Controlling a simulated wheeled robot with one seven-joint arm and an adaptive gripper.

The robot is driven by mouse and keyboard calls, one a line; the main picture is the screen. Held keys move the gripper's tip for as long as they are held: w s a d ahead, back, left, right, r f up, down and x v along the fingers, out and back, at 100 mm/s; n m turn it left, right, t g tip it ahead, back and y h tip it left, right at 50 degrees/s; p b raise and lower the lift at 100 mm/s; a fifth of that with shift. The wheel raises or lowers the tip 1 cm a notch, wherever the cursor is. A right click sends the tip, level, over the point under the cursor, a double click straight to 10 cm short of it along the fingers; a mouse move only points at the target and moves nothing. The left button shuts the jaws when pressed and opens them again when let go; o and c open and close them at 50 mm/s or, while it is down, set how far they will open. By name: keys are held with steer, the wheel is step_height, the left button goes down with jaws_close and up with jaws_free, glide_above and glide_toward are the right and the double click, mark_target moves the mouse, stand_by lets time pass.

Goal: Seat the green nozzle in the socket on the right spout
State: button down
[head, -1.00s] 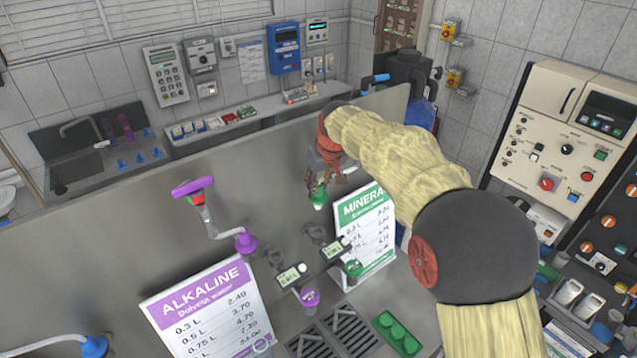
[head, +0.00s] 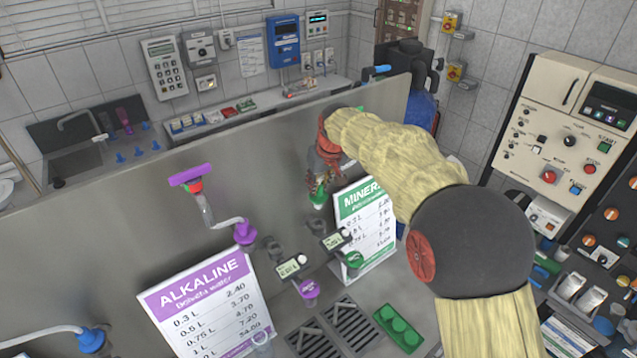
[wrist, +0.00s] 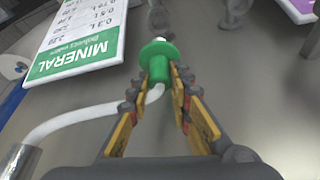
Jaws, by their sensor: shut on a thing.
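My gripper (head: 319,184) is shut on the green nozzle (head: 318,198), in front of the grey panel and just left of the MINERAL sign. In the wrist view, the green nozzle (wrist: 159,58), with a pale tip, sits between the fingertips (wrist: 163,78). The right spout, a curved white tube (wrist: 80,122), runs from a metal fitting at lower left up to the nozzle's near end. A finger partly covers the tube's end. The socket is hidden, and I cannot tell whether the nozzle is in it. In the head view my gripper and arm hide the right spout.
The left spout carries a purple nozzle (head: 244,232). The MINERAL sign (head: 364,222) stands close beside my gripper, and the ALKALINE sign (head: 205,305) is at lower left. Two small meters (head: 290,267) project below. A green tray (head: 398,328) lies beside the drain grates (head: 345,322).

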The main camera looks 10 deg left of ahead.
mark_target(318, 207)
steer(key=shift+f+b, duration=1.6)
steer(key=shift+f, duration=1.3)
steer(key=shift+f, duration=0.45)
steer(key=shift+f+b, duration=0.8)
steer(key=shift+f, duration=0.15)
steer(key=shift+f, duration=0.25)
steer(key=shift+f, duration=0.2)
steer(key=c, duration=1.6)
jaws_free()
steer(key=o, duration=0.4)
steer(key=o, duration=0.3)
